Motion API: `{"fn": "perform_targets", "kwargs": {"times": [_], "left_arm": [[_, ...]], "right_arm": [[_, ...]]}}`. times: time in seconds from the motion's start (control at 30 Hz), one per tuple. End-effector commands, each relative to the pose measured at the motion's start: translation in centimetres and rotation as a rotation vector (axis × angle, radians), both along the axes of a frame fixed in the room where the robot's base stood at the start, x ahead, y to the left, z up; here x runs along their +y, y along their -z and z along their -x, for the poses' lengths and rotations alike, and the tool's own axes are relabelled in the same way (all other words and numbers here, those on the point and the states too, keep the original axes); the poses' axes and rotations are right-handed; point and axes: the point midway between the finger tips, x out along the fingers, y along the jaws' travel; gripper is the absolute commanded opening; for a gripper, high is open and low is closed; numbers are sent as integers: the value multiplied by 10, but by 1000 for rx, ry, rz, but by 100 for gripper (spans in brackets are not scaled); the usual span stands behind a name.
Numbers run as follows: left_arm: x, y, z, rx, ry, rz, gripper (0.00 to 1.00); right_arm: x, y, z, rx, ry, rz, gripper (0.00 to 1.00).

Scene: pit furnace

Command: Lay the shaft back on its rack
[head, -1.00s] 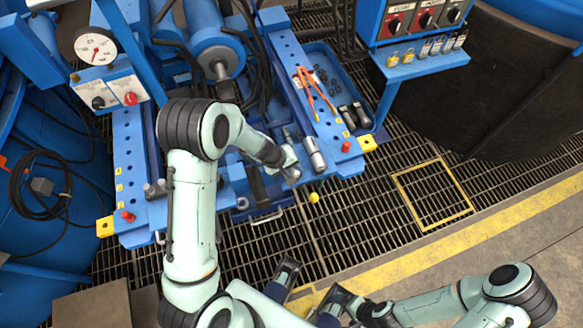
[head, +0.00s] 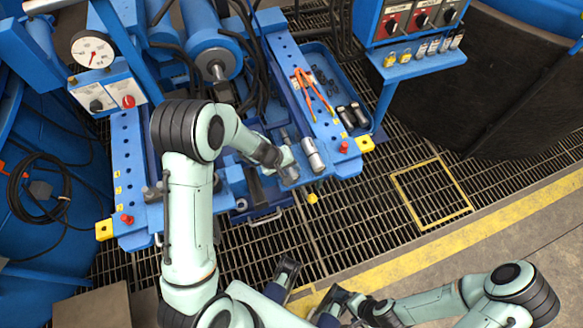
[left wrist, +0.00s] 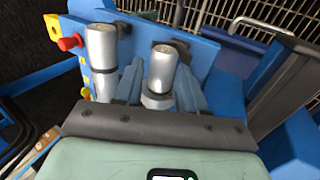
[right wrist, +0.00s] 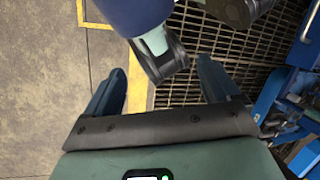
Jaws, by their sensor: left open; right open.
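Two short silver cylinders stand at the right end of the blue frame. In the left wrist view one cylinder (left wrist: 161,68) is between the fingers of my left gripper (left wrist: 160,88), which are open on either side of it. The other cylinder (left wrist: 102,55), with a dark band, is beside them; it also shows in the head view (head: 313,155). I cannot tell which is part of the shaft, and no long shaft is clearly visible. The blue frame (head: 290,60) has rows of holes. My right gripper (right wrist: 160,90) is open and empty, low over the floor grating.
Orange-handled pliers (head: 312,95) lie on the right rail, beside a blue tray (head: 335,75). A gauge panel (head: 105,90) stands at left. A switch box (head: 420,20) is at the upper right.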

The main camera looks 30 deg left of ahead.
Motion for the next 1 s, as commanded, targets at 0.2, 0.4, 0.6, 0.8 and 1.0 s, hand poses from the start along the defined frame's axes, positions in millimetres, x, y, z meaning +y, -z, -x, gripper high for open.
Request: {"fn": "perform_targets", "kwargs": {"times": [0.2, 0.4, 0.6, 0.8, 1.0], "left_arm": [[20, -53, 21, 3, -10, -6, 60], [28, -91, 31, -4, -5, -1, 60], [33, -109, 37, -5, -3, 2, 60], [33, -111, 39, -5, -2, 2, 60], [33, -111, 38, -5, -2, 3, 60]], "right_arm": [[1, -19, 7, 29, -7, -6, 89], [1, -30, 11, 47, -11, -8, 89], [1, -37, 9, 45, -10, -8, 89], [0, -38, 9, 44, -11, -8, 89], [1, -37, 9, 44, -11, -8, 89]]}}
